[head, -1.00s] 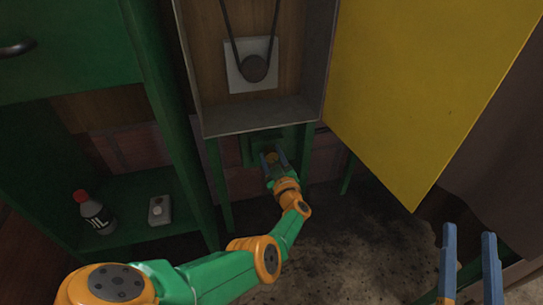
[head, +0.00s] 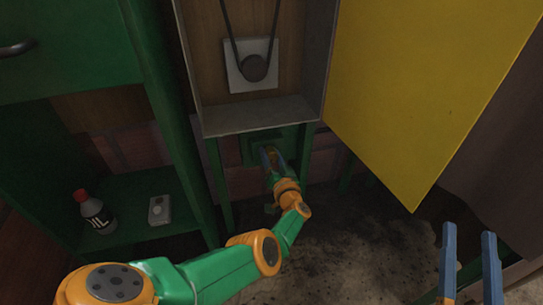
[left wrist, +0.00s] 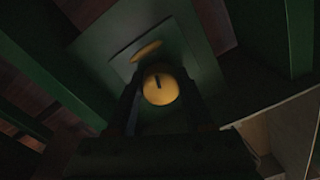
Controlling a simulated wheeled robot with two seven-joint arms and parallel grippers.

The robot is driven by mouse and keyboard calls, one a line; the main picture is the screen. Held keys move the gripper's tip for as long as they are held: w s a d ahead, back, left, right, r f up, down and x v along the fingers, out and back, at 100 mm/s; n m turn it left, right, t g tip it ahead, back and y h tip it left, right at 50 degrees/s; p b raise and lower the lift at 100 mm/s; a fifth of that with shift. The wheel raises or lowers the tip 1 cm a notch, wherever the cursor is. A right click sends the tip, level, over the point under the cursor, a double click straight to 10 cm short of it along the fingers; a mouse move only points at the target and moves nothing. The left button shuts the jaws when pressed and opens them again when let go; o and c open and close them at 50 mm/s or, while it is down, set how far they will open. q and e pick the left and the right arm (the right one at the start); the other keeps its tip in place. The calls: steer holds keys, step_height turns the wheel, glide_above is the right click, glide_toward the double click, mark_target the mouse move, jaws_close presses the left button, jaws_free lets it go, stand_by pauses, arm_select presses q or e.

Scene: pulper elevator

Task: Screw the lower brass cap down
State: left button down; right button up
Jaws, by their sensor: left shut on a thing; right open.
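A round brass cap with a dark slot (left wrist: 160,89) sits between the fingers of my left gripper in the left wrist view. A second brass piece (left wrist: 146,50) shows beyond it, seen nearly edge-on, against the green plate (left wrist: 190,50). I cannot tell which is the lower cap. In the head view, my left gripper (head: 272,157) is at the green plate under the cabinet, shut on the brass cap, which is mostly hidden by the fingers. My right gripper (head: 470,262) is open and empty at the lower right.
The open wooden cabinet (head: 262,117) with a belt and pulley (head: 254,68) stands above the plate on green legs. A yellow door (head: 420,90) hangs open to the right. An oil bottle (head: 94,213) and a small grey box (head: 159,210) rest on the left shelf.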

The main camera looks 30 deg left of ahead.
arm_select(q)
steer(key=shift+m, duration=1.1)
steer(key=shift+c, duration=1.5)
jaws_free()
